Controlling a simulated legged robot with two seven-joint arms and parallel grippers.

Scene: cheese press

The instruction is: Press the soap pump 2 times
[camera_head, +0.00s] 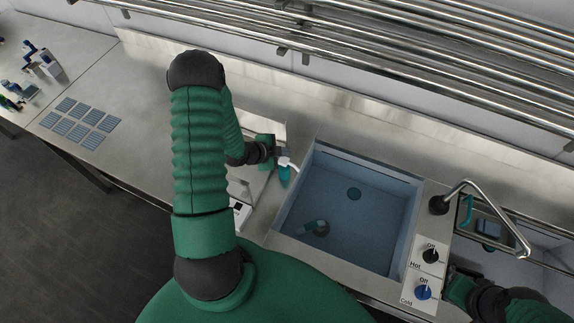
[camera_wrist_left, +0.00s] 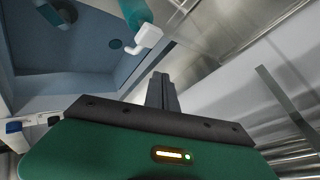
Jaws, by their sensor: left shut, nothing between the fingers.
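The soap pump has a teal bottle (camera_head: 285,177) and a white pump head (camera_head: 287,162), and it stands left of the sink. In the left wrist view the white pump head (camera_wrist_left: 148,36) and teal bottle (camera_wrist_left: 134,12) show near the top. My left gripper (camera_head: 283,152) is just behind the pump head in the head view. Its fingers (camera_wrist_left: 163,90) are shut and empty. I cannot tell whether they touch the pump head. My right gripper (camera_head: 457,283) is low at the right, beside the tap controls; its fingers are not clear.
Metal rails (camera_head: 400,60) run along the back. Blue-grey tiles (camera_head: 80,122) lie on the left counter.

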